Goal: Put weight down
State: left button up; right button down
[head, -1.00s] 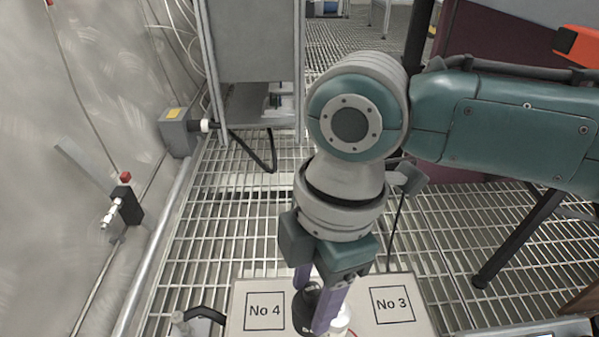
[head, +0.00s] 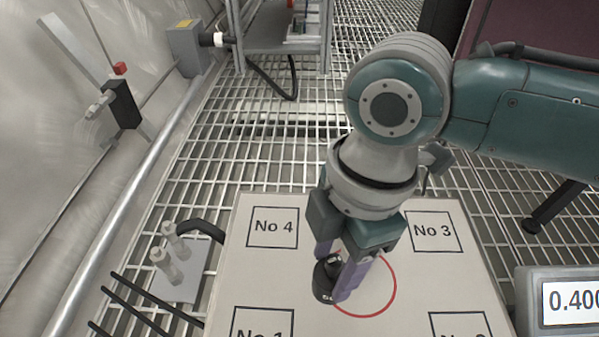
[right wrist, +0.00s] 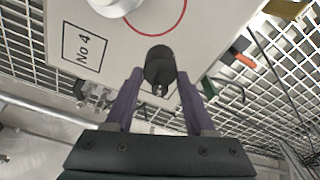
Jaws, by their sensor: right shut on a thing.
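My right gripper (head: 343,277) points down over the white board (head: 215,300) and is shut on a black weight (head: 325,281). The weight is at the left edge of the red circle (head: 395,290), between the No 4 square (head: 272,228) and the No 3 square (head: 432,232). In the right wrist view the black weight (right wrist: 160,66) shows at the fingertips, in front of the two purple fingers. I cannot tell whether the weight touches the board. My left gripper is out of view.
A scale display (head: 572,302) reading 0.400 stands at the right. A grey plate with pale pegs (head: 172,255) lies left of the board. A white round object (right wrist: 115,5) is at the top of the wrist view. Metal grating surrounds the board.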

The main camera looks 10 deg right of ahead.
aim_at(329, 289)
notch_tip(329, 289, down, 7)
jog(key=b, duration=0.5)
jog(key=shift+w+f, duration=0.1)
jog(key=shift+f, duration=0.1)
jog(key=shift+r, duration=0.15)
jog(key=c, duration=0.7)
grip_release()
jog(key=shift+f, duration=0.2)
jog(key=o, duration=0.4)
jog(key=shift+o, duration=0.2)
